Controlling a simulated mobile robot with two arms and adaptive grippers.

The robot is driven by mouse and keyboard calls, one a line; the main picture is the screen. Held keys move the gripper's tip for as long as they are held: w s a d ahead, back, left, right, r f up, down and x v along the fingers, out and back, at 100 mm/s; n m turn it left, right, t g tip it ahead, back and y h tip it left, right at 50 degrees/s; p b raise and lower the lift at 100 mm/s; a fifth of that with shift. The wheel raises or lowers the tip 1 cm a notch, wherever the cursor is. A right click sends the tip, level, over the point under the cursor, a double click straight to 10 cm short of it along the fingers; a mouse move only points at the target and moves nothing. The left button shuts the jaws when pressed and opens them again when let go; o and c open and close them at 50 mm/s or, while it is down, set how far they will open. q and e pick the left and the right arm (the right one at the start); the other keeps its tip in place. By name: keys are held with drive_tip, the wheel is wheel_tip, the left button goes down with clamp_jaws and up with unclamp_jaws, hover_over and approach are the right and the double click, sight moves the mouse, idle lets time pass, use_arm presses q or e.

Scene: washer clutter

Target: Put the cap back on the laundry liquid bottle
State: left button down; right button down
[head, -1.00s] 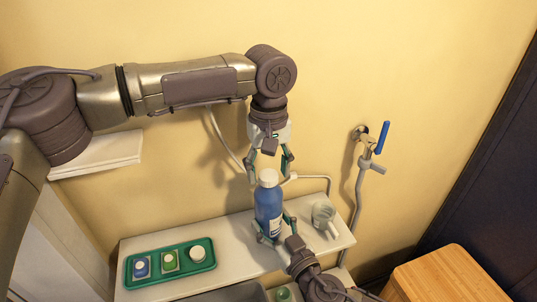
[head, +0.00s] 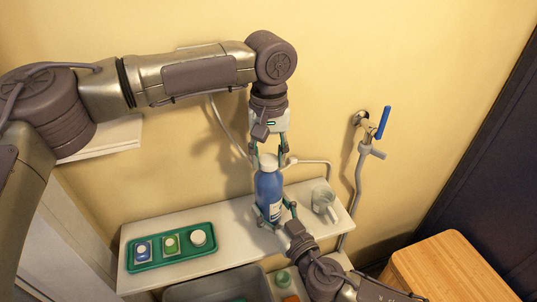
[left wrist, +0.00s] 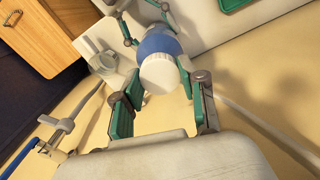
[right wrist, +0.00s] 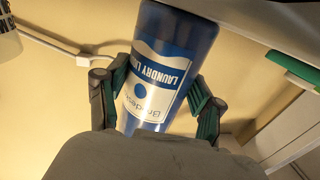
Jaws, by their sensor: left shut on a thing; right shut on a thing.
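The blue laundry liquid bottle (head: 268,188) stands upright at the shelf, its white cap (head: 268,160) at the top of it. My left gripper (head: 269,156) comes down from above and is shut on the cap; in the left wrist view the cap (left wrist: 160,75) shows between its fingers. I cannot tell whether the cap is screwed tight. My right gripper (head: 274,211) is shut on the lower part of the bottle from the front. In the right wrist view the bottle's label (right wrist: 158,82) shows upside down between the fingers.
A clear cup (head: 324,202) stands right of the bottle. A tap with a blue handle (head: 384,122) is on the wall. A wooden box (head: 455,270) is at lower right.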

use_arm(q)
drive_tip(key=m, duration=0.5)
drive_tip(key=shift+f, duration=0.1)
drive_tip(key=m, duration=0.6)
drive_tip(key=c, duration=0.6)
unclamp_jaws()
drive_tip(key=shift+c, duration=0.2)
